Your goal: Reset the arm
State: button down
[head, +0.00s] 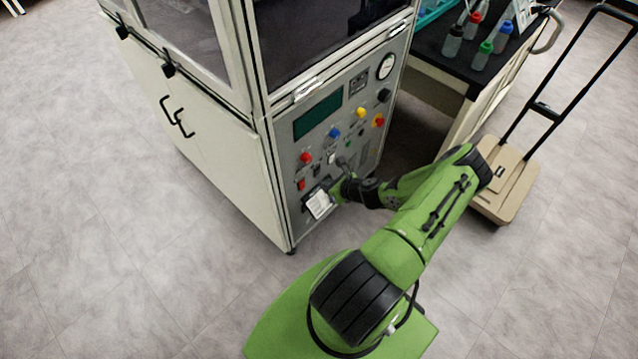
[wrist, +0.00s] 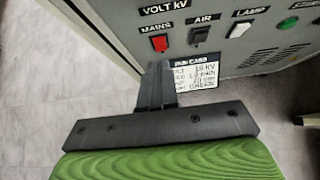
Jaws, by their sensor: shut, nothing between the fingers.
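The fingertips are near the lower left of the panel, beside a white run card (wrist: 195,75) and below the red MAINS switch (wrist: 159,43). I cannot tell whether they touch the panel. The AIR switch (wrist: 198,34), the LAMP switch (wrist: 238,29) and a green button (wrist: 287,22) show to the right. In the head view the fingertips are hard to make out.
A dark bench (head: 455,60) with several bottles stands right of the dryer. A beige hand cart (head: 512,180) stands on the floor close to my arm's elbow. The grey tiled floor is clear at the left and lower right.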

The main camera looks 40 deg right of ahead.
jog(key=shift+r+v, duration=0.2)
jog(key=shift+v, duration=1.05)
jog(key=shift+w, duration=0.15)
jog(key=w+a+r+n+g, duration=0.1)
jog(key=a+r+n+g, duration=0.1)
jog(key=a+r+n, duration=0.45)
jog(key=w+a+r+n+g+y+p, duration=0.1)
jog(key=a+r+n+g, duration=0.15)
jog(key=r+n, duration=0.7)
jog(key=w+a+r+n+g, duration=0.1)
jog(key=a+r+n+g, duration=0.1)
jog(key=a+r+n, duration=0.6)
jog(key=s+a+r+n+h, duration=0.1)
jog(key=s+a+r+n, duration=0.15)
jog(key=r, duration=0.45)
jog(key=s+a+r+n+h, duration=0.1)
jog(key=s+a+r+n, duration=0.15)
jog(key=r, duration=0.35)
jog(key=s+a+r+n+t, duration=0.1)
jog(key=s+a+r+n, duration=0.1)
jog(key=s, duration=0.4)
jog(key=s+a+r+n+t+p, duration=0.1)
jog(key=s+a+r+n, duration=0.2)
jog(key=s, duration=0.3)
jog(key=shift+r+n+y, duration=0.3)
jog(key=shift+r+n, duration=0.25)
jog(key=shift+n, duration=0.25)
jog(key=shift+a, duration=0.1)
